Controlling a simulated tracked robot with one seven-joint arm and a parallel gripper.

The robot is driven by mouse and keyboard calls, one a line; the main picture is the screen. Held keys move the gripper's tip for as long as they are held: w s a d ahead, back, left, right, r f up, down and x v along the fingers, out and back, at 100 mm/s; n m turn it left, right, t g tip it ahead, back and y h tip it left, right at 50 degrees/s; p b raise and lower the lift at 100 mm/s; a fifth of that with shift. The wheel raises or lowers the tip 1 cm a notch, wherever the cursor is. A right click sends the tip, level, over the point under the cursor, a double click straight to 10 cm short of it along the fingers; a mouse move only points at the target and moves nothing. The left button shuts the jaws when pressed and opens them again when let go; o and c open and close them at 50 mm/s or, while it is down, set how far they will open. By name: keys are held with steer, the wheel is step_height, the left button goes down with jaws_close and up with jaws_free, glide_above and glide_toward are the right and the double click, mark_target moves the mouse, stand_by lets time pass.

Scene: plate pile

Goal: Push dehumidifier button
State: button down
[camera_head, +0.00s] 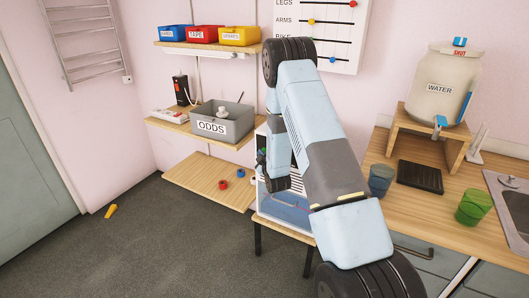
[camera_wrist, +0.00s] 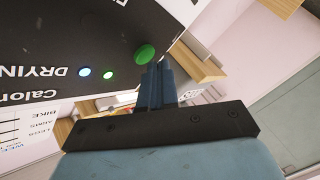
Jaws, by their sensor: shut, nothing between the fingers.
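The dehumidifier's dark front panel (camera_wrist: 60,35) fills the upper left of the wrist view, turned over, with partly cut-off white lettering. A round green button (camera_wrist: 145,53) stands out near the panel's edge. In the head view the pale dehumidifier body (camera_head: 289,206) stands on a small table, largely hidden by my arm; the button and my gripper are not clear there.
Wall shelves at left hold coloured bins (camera_head: 205,34) and a grey ODDS box (camera_head: 223,122). A counter (camera_head: 405,205) at right carries a water jar (camera_head: 440,88), a blue cup (camera_head: 381,180) and a green cup (camera_head: 473,207). The floor (camera_head: 150,250) at left is mostly clear.

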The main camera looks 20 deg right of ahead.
steer(key=shift+s+a, duration=0.15)
steer(key=shift+s+a, duration=2.1)
steer(key=shift+r, duration=0.1)
step_height(320, 180, up, 14)
steer(key=f+m+g, duration=0.1)
steer(key=m+g, duration=0.2)
steer(key=s+d+r+m+g, duration=0.1)
steer(key=s+r+m+g, duration=0.15)
steer(key=s+r, duration=0.85)
steer(key=s+r+m+g, duration=0.1)
steer(key=s+r, duration=0.3)
steer(key=s, duration=0.6)
steer(key=s+r+m+g, duration=0.2)
steer(key=s+r+g, duration=0.1)
steer(key=s, duration=0.8)
steer(key=s+r+m+g, duration=0.1)
steer(key=s+r, duration=0.3)
steer(key=s, duration=0.7)
steer(key=shift+s+d+r+g, duration=0.2)
steer(key=shift+d+r+g, duration=0.1)
steer(key=shift+d+g, duration=0.15)
